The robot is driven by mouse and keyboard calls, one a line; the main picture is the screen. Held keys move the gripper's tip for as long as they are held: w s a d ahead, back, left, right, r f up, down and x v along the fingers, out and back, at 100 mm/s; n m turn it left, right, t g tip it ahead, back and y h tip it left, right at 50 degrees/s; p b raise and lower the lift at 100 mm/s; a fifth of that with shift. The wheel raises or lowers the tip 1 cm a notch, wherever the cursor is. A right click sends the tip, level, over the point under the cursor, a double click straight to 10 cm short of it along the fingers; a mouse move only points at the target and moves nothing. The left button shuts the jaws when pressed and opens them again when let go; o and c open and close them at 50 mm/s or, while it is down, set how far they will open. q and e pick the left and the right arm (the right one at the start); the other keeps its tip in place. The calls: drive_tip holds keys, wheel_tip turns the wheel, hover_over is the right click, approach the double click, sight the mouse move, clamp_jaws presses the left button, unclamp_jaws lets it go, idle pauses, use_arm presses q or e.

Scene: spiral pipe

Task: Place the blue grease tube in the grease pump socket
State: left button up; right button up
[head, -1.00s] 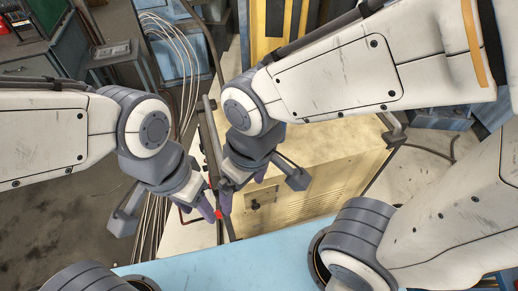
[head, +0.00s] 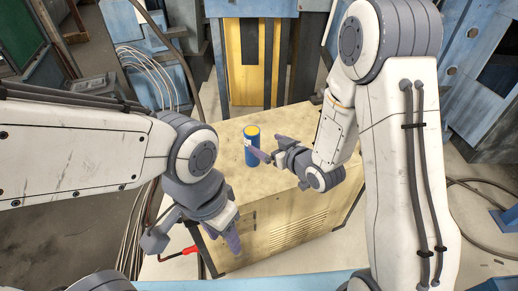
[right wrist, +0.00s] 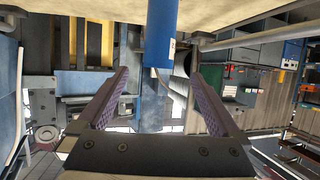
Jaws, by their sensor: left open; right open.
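The blue grease tube (head: 252,157), a cylinder with a yellowish top, stands upright on the tan cabinet (head: 225,180). My right gripper (head: 266,146) is open at the tube's right side, with one finger in front of it. In the right wrist view the tube (right wrist: 161,35) lies ahead between the open right fingers (right wrist: 160,85); I cannot tell whether they touch it. My left gripper (head: 222,236) is open and empty, pointing down by the cabinet's front left corner. I cannot make out the grease pump socket.
A red part (head: 180,252) on a dark rod or hose is left of the cabinet, near my left gripper. Pale cables (head: 158,75) run behind it. A light blue surface edge (head: 250,285) is at the bottom. The cabinet top around the tube is clear.

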sight(256, 137)
drive_tip(key=p+x, duration=0.1)
drive_tip(key=x, duration=0.3)
drive_tip(key=shift+w+a, duration=0.15)
drive_tip(key=shift+w, duration=0.05)
drive_tip(key=shift+w+a+f+p, duration=0.1)
drive_tip(key=shift+w+a+p, duration=0.15)
drive_tip(key=shift+w+p, duration=0.25)
drive_tip(key=p+x, duration=0.1)
drive_tip(key=x, duration=0.2)
drive_tip(key=shift+w+a+p, duration=0.15)
drive_tip(key=shift+p, duration=0.15)
drive_tip(key=shift+w+a+f, duration=0.2)
drive_tip(key=shift+w+f, duration=0.1)
drive_tip(key=shift+w, duration=0.05)
clamp_jaws()
